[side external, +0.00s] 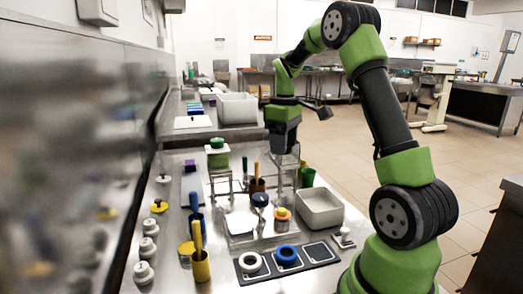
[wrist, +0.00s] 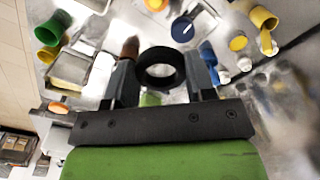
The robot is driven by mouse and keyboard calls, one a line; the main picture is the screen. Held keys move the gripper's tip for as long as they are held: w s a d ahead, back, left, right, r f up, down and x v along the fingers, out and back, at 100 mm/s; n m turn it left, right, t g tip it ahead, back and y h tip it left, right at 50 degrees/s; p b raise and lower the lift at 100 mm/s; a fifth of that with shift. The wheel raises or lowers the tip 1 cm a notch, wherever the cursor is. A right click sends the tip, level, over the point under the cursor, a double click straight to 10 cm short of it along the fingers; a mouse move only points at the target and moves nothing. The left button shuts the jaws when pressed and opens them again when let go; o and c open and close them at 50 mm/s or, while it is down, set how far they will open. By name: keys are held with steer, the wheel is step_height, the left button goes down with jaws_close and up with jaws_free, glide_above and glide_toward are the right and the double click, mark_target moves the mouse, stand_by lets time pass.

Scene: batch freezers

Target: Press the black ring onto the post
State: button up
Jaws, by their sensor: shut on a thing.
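The black ring (wrist: 160,68) sits between the two fingers of my gripper (wrist: 163,66) in the wrist view, its round opening facing the camera. My gripper (side external: 283,152) is shut on it. In the side view it hangs over the middle of the bench, above the clear stands, and the ring cannot be made out there. I cannot identify the post for certain. A short metal cylinder with an orange top (side external: 282,222) stands upright near the middle, apart from the ring.
A dark tray (side external: 246,276) at the front holds a white ring (side external: 250,262) and a blue ring (side external: 286,254); its right slot looks empty. Cups with tools, including a yellow one (side external: 201,268), stand left. A grey bin (side external: 320,222) stands right. White-topped knobs line the left edge.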

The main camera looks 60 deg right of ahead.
mark_target(284, 211)
steer(key=f, duration=1.1)
steer(key=d+f, duration=0.1)
steer(key=f, duration=0.4)
steer(key=shift+s+f, duration=0.2)
steer(key=shift+f, duration=0.1)
steer(key=shift+f, duration=0.75)
stand_by(1.1)
steer(key=o, duration=0.3)
steer(key=c, duration=0.3)
steer(key=shift+f, duration=0.1)
steer(key=shift+c, duration=0.2)
steer(key=o, duration=1.4)
steer(key=shift+a, duration=0.1)
steer(key=shift+r, duration=3.55)
